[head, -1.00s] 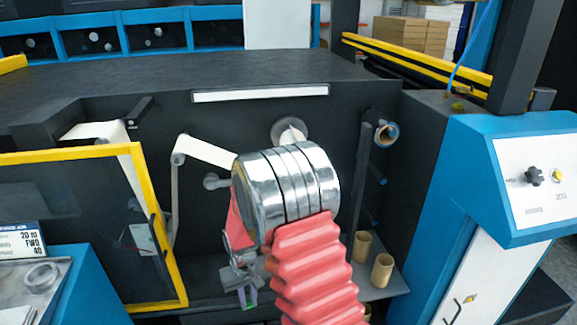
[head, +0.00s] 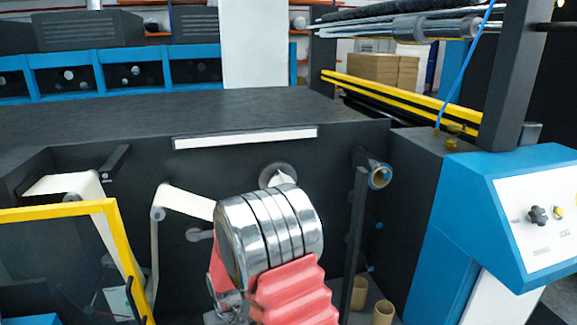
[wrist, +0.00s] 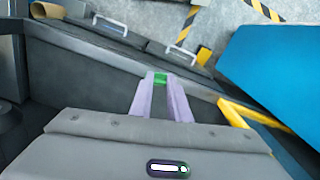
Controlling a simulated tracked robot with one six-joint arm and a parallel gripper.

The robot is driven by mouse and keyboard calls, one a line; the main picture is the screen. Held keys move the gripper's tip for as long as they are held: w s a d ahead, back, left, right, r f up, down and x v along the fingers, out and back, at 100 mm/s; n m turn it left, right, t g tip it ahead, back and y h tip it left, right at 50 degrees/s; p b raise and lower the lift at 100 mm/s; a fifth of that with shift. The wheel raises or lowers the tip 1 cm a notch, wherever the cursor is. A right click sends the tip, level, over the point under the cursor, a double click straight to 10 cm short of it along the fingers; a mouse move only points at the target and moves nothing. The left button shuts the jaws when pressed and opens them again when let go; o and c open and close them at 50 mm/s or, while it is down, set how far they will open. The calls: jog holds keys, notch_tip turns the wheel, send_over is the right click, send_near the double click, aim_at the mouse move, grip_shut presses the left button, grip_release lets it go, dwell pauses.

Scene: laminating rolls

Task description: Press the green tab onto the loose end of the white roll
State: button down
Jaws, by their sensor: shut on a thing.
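In the wrist view my gripper (wrist: 161,88) has its two pale purple fingers closed on the small green tab (wrist: 160,78), which shows at their tips. In the head view the fingers and the tab are out of sight below the picture's lower edge; only my arm shows. The white roll (head: 277,178) is on the dark machine's front, mostly hidden behind my arm. A white strip (head: 188,202) runs from a small roller at left toward it and passes behind my arm. I cannot make out the loose end. The wrist view shows no white roll.
A yellow-framed guard (head: 60,208) stands at left. A dark upright post (head: 354,245) is right of my arm. Cardboard tubes (head: 383,312) stand low beside it. A blue control cabinet (head: 470,200) is at right. In the wrist view a yellow bar (wrist: 235,113) lies right of the fingers.

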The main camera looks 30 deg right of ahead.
jog(key=shift+a, duration=0.25)
